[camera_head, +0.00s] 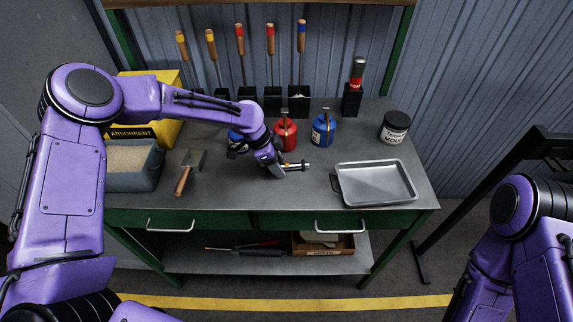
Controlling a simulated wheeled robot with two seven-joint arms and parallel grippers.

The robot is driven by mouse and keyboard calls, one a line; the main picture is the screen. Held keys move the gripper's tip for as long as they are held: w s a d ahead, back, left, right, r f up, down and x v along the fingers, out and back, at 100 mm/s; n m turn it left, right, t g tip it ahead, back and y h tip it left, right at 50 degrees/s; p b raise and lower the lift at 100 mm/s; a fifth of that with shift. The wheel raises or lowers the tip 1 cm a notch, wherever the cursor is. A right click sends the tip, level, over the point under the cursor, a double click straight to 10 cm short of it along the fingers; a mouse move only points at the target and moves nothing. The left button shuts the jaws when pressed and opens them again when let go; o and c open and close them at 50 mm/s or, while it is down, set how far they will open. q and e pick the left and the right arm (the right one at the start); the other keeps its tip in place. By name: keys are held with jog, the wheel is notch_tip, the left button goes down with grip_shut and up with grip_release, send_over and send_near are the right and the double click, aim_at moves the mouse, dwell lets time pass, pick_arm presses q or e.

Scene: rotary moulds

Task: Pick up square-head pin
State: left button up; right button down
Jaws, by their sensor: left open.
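My left gripper (282,170) is low over the middle of the grey workbench (235,190), pointing down and to the right. Its jaws are open. A small pin-like piece (297,166) with pale and dark bands shows right at the fingertips. It is too small to tell whether its head is square, or whether it touches the jaws. My right arm shows at the right edge, but its gripper is out of view.
A red can (285,133) and a blue can (323,131) stand just behind the gripper. A metal tray (376,184) lies to the right, and a black-lidded jar (395,127) behind it. A trowel (188,172) and a sand bin (133,180) are at left. The front middle is clear.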

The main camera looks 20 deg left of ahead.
pick_arm(q)
grip_shut()
jog(key=shift+r, duration=0.1)
